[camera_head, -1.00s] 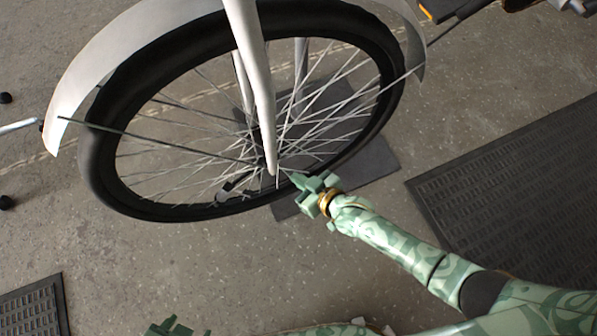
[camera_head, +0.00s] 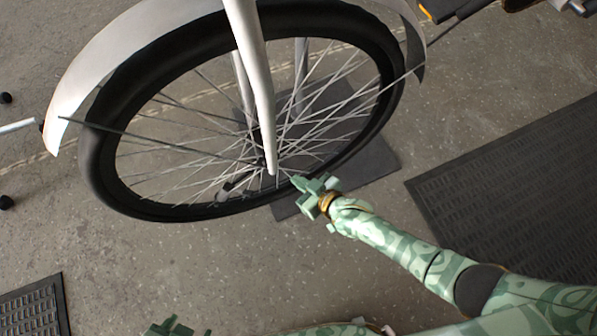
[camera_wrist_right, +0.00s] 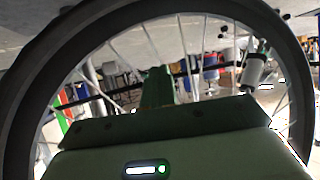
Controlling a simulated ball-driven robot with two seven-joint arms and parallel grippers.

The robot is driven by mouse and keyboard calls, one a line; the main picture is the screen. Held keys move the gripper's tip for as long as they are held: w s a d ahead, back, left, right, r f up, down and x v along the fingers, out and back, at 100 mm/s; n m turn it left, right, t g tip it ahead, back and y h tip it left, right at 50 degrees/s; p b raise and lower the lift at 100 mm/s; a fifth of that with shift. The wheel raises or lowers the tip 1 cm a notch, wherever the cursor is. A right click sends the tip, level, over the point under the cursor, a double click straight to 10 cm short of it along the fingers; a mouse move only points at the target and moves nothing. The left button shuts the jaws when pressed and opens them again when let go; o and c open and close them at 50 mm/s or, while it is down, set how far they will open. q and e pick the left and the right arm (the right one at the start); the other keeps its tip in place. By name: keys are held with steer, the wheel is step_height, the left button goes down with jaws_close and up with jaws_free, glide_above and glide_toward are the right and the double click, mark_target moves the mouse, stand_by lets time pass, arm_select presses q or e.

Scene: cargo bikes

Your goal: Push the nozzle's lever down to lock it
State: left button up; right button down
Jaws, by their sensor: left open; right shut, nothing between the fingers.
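The nozzle (camera_head: 222,196) is a small dark and pale piece at the wheel's near rim, inside the spokes. In the right wrist view a grey and black cylinder, which looks like the nozzle (camera_wrist_right: 256,68), stands at the upper right inside the rim. Its lever's position is too small to tell. My right gripper (camera_head: 297,181) is shut and empty, beside the near side of the wheel, right of the nozzle and apart from it. Its green fingers also show in the right wrist view (camera_wrist_right: 158,86). My left gripper (camera_head: 178,327) is open and empty at the bottom edge.
The bike's front wheel (camera_head: 92,165) has a black tyre, many thin spokes, a white fork (camera_head: 258,90) and a pale mudguard (camera_head: 85,75). A dark plate (camera_head: 365,165) lies under it. Black mats (camera_head: 520,190) lie at the right and lower left. Floor in front is clear.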

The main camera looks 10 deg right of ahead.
steer(key=s+d+r+p, duration=0.1)
steer(key=s+d+p, duration=0.1)
steer(key=s+d, duration=0.3)
steer(key=shift+s+d+p, duration=0.2)
steer(key=shift+d+p, duration=0.15)
steer(key=shift+d, duration=0.7)
